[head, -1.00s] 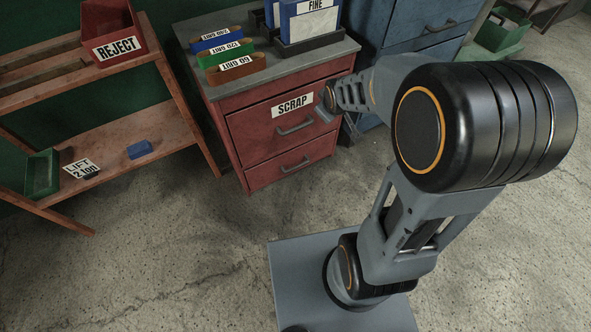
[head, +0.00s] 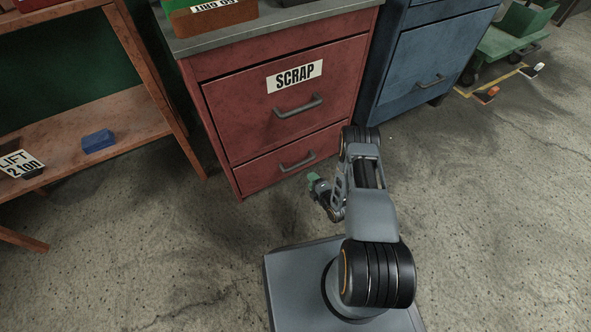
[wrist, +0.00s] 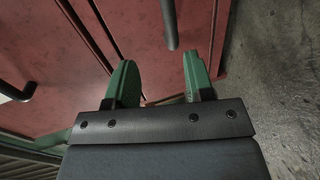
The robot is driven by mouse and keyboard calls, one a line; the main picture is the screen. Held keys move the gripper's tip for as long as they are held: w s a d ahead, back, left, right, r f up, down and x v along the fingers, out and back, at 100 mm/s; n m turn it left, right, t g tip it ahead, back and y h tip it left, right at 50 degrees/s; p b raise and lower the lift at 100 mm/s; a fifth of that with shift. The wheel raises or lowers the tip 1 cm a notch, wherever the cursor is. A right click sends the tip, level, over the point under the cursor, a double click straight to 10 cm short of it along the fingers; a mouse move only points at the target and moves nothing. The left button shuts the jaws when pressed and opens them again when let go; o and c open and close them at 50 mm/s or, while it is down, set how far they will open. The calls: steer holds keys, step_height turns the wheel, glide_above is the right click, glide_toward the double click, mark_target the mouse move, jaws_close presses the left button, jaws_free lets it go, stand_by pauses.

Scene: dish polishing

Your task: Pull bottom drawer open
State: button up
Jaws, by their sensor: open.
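The bottom drawer (head: 262,175) is the lower front of the red cabinet and looks closed. My gripper (head: 313,180) is low, just in front of and below this handle. In the wrist view my gripper (wrist: 160,72) shows two green fingers spread apart with nothing between them. The dark handle (wrist: 170,25) of the bottom drawer lies ahead of the fingers, in line with the gap and apart from them.
The upper drawer, with a SCRAP label (head: 295,75) and its own handle (head: 299,106), looks closed. A blue cabinet (head: 425,60) stands to the right. A wooden shelf (head: 130,130) with a blue block (head: 98,141) is at left.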

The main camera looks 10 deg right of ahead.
mark_target(297, 166)
steer(key=shift+s+f+b+x, duration=0.1)
steer(key=shift+f+b+x, duration=0.15)
steer(key=shift+b+x, duration=1.4)
steer(key=shift+s+f+b+x, duration=0.1)
steer(key=shift+f+b+x, duration=0.25)
steer(key=shift+x, duration=2.5)
steer(key=shift+f+b+x, duration=0.1)
steer(key=shift+b+x, duration=0.95)
steer(key=shift+x, duration=1.15)
steer(key=shift+a, duration=0.1)
jaws_close()
